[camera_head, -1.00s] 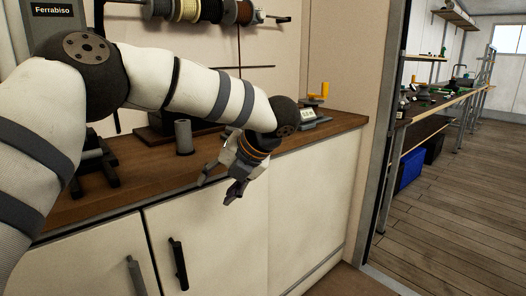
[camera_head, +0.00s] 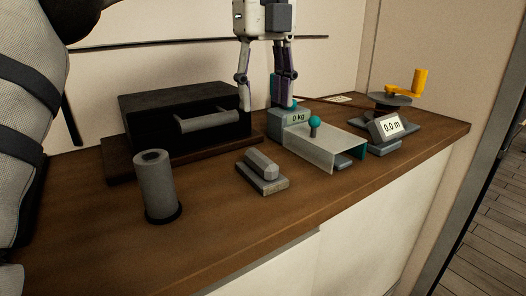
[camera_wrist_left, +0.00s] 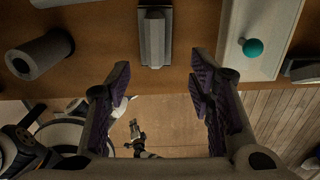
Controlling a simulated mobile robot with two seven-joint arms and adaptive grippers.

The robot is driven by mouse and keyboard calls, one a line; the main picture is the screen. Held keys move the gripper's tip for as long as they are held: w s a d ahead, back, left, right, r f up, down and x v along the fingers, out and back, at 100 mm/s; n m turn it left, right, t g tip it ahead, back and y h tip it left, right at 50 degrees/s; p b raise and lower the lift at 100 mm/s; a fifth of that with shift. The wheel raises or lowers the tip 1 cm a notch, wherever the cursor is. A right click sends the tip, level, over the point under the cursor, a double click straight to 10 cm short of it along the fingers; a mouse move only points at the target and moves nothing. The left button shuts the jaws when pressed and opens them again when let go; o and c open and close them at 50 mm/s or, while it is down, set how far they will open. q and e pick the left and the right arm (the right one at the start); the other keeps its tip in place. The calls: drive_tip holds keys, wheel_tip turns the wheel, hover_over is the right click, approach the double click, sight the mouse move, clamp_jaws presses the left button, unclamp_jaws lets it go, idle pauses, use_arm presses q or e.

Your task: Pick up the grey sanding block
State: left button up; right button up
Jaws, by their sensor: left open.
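The grey sanding block (camera_head: 262,172) lies on the brown bench top, a pale base with a raised faceted grip along its top. In the left wrist view the block (camera_wrist_left: 155,38) shows at the top centre, beyond the fingertips. My left gripper (camera_head: 265,104) points down with its fingers apart, behind and above the block in the head view. In the wrist view its purple-padded fingers (camera_wrist_left: 158,72) have nothing between them. A small dark jointed part low in the wrist view looks like my right gripper (camera_wrist_left: 135,130); its jaws are too small to read.
A grey cylinder (camera_head: 156,186) stands left of the block. A black box with a grey bar handle (camera_head: 185,118) is behind it. A scale (camera_head: 325,148) with a teal knob is close on the right. A device with a yellow crank (camera_head: 388,122) stands farther right. The bench front is clear.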

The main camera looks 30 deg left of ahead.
sight(261, 155)
use_arm(q)
drive_tip(key=f, duration=0.8)
drive_tip(key=s+f+b, duration=0.1)
drive_tip(key=f, duration=0.2)
drive_tip(key=shift+a+f, duration=0.1)
drive_tip(key=shift+f, duration=0.3)
clamp_jaws()
use_arm(e)
drive_tip(key=shift+s+d+f, duration=0.15)
drive_tip(key=shift+s+f, duration=0.55)
drive_tip(key=shift+s, duration=0.2)
